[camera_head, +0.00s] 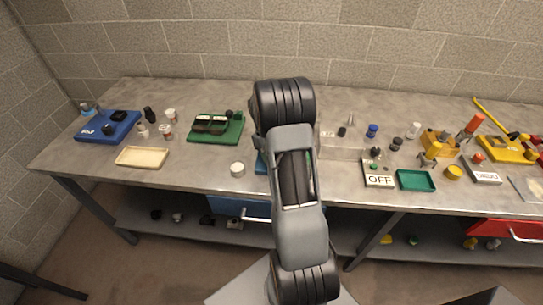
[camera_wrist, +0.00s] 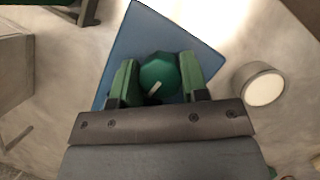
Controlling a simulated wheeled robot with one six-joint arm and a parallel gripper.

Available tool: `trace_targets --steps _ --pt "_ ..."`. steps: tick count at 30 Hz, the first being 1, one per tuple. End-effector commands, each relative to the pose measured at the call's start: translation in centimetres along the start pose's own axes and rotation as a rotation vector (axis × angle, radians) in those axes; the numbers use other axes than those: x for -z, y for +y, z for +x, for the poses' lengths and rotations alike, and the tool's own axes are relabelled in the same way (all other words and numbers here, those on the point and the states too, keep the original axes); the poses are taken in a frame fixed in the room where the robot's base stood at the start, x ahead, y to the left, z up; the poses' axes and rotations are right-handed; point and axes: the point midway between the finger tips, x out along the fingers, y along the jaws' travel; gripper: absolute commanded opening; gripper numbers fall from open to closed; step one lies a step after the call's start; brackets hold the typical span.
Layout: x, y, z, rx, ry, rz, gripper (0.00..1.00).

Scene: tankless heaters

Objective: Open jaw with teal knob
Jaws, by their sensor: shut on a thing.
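In the wrist view, a round teal-green knob (camera_wrist: 158,72) with a pale pointer mark sits on a blue plate (camera_wrist: 150,35). My gripper (camera_wrist: 158,78) has its two green fingers on either side of the knob and is shut on it. The jaw that the knob belongs to cannot be made out in the wrist view. In the head view, only a sliver of the blue plate (camera_head: 261,163) shows beside my arm. The knob and my gripper are hidden behind my arm there.
A white-topped round cylinder (camera_wrist: 262,86) stands close to the right of my gripper; it also shows in the head view (camera_head: 237,169). A green board (camera_head: 216,130) lies to the left, with a cream tray (camera_head: 141,157) farther left. An OFF-marked box (camera_head: 378,178) and teal tray (camera_head: 416,180) stand right.

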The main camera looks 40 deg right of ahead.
Motion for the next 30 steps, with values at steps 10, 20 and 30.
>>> trace_targets --steps 10,20,30 --pt "0.1 0.0 -0.1 0.0 0.004 0.002 0.6" --pt "0.0 0.0 -0.1 0.001 0.002 0.002 0.67" --pt "0.1 0.1 -5.1 -0.001 0.007 0.003 0.67"
